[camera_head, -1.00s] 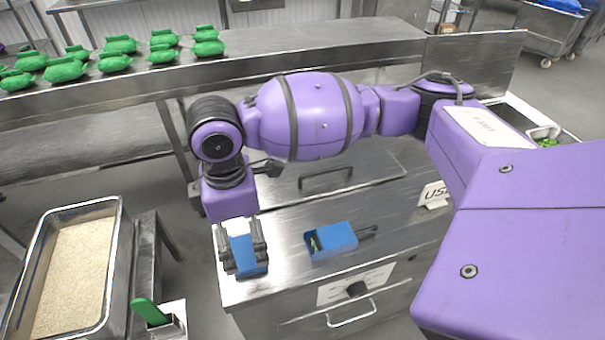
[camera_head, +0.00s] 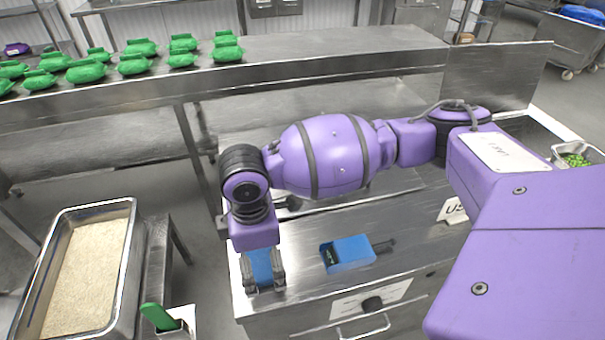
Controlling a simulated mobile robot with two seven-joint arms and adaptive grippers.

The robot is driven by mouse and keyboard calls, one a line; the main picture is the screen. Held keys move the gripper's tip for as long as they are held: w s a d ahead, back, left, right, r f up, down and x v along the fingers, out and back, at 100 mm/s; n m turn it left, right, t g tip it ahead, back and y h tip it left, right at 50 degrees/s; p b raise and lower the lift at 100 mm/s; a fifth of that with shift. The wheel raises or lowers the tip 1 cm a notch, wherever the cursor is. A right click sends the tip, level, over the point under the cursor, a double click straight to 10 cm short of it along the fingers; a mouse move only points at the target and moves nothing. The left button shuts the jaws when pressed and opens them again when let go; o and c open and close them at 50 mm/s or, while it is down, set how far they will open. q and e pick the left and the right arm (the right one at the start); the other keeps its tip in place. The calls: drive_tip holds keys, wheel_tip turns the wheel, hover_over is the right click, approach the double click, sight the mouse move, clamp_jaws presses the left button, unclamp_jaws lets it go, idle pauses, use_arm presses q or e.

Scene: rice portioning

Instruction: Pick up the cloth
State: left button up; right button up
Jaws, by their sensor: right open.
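The blue cloth (camera_head: 260,262) lies at the left end of the steel counter (camera_head: 305,296), partly hidden by my right gripper. My right gripper (camera_head: 264,285) points down over it, with its dark fingers apart and blue showing between them. I cannot tell whether the fingers touch the cloth. My left gripper is not in view.
A blue open box-shaped tool (camera_head: 352,250) with a dark handle lies just right of the gripper. A tray of rice (camera_head: 128,262) stands at left, near a green-handled utensil (camera_head: 158,316). Several green bags (camera_head: 134,64) sit on the back shelf.

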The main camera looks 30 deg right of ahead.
sight(260, 259)
drive_tip(key=shift+c, duration=0.4)
drive_tip(key=shift+r, duration=0.1)
drive_tip(key=c, duration=1)
drive_tip(key=shift+c, duration=0.2)
drive_tip(key=shift+w+r, duration=0.1)
drive_tip(key=shift+r, duration=0.35)
wheel_tip(260, 259, up, 2)
drive_tip(key=shift+r, duration=0.15)
drive_tip(key=s+d+r+p, duration=0.1)
drive_tip(key=s+d+r, duration=0.7)
drive_tip(key=d, duration=0.3)
drive_tip(key=shift+d+r+p, duration=0.25)
drive_tip(key=shift+r+p, duration=0.15)
drive_tip(key=shift+r, duration=0.45)
